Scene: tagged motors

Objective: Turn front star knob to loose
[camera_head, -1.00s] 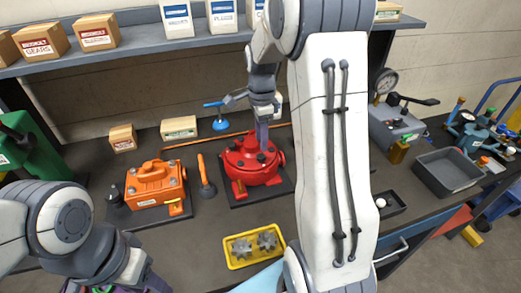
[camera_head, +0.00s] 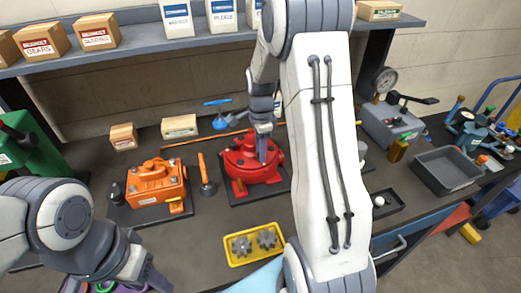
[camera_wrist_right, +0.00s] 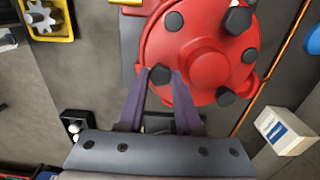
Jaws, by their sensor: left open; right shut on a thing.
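A round red motor housing (camera_head: 245,165) stands on a dark mat in the middle of the bench; several dark knobs ring its cover in the right wrist view (camera_wrist_right: 205,58). My right gripper (camera_head: 263,156) reaches down onto it from above. In the right wrist view its two purple fingers (camera_wrist_right: 160,80) are shut on a dark knob (camera_wrist_right: 160,74) at the cover's edge, on the side nearer the yellow tray and the small black tray. The knob's star shape cannot be made out. My left gripper (camera_head: 113,286) is open at the bottom left, partly cut off by the picture edge.
An orange motor (camera_head: 155,185) stands to the left. A yellow tray (camera_head: 232,258) with gears lies in front. A small black tray (camera_head: 398,205) and a grey bin (camera_head: 430,172) lie to the right. A white box (camera_wrist_right: 284,130) stands behind the housing.

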